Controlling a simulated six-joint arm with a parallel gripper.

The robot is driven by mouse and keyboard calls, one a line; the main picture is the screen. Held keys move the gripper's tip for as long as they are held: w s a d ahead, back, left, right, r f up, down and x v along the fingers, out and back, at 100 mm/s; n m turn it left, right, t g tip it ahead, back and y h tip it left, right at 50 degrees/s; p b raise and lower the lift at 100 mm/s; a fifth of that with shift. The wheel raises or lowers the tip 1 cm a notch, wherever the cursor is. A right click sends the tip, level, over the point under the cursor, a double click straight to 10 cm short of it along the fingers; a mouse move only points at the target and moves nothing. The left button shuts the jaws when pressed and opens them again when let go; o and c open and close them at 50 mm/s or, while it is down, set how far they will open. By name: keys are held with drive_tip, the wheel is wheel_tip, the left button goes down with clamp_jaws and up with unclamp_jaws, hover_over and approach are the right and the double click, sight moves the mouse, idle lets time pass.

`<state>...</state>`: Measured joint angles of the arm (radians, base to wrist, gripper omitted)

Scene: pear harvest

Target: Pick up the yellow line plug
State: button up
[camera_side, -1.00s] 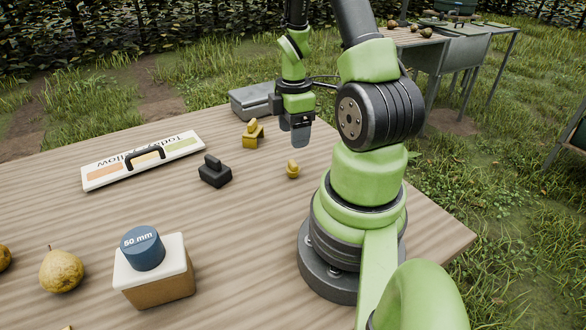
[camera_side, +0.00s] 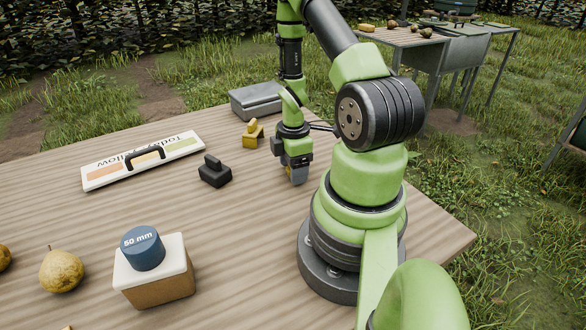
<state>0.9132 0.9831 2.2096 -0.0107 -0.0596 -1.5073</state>
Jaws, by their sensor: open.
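My gripper (camera_side: 299,177) points down, low over the table to the left of my base, and is open. A small rounded yellow piece stood at this spot in the earlier picture; the gripper now hides it, so I cannot tell whether it is between the fingers. A larger yellow block with a knob (camera_side: 253,134) stands in plain view, up and left of the gripper and apart from it. I cannot tell for certain which of the two yellow pieces is the line plug.
A black block with a handle (camera_side: 215,173) stands left of the gripper. A white sign board (camera_side: 145,160) with a black handle lies farther left. A grey box (camera_side: 256,100) sits at the back edge. A blue "50 mm" cylinder (camera_side: 142,248) and a pear (camera_side: 61,271) are in front.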

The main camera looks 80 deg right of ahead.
drive_tip(key=c, duration=1)
drive_tip(key=shift+r, duration=0.15)
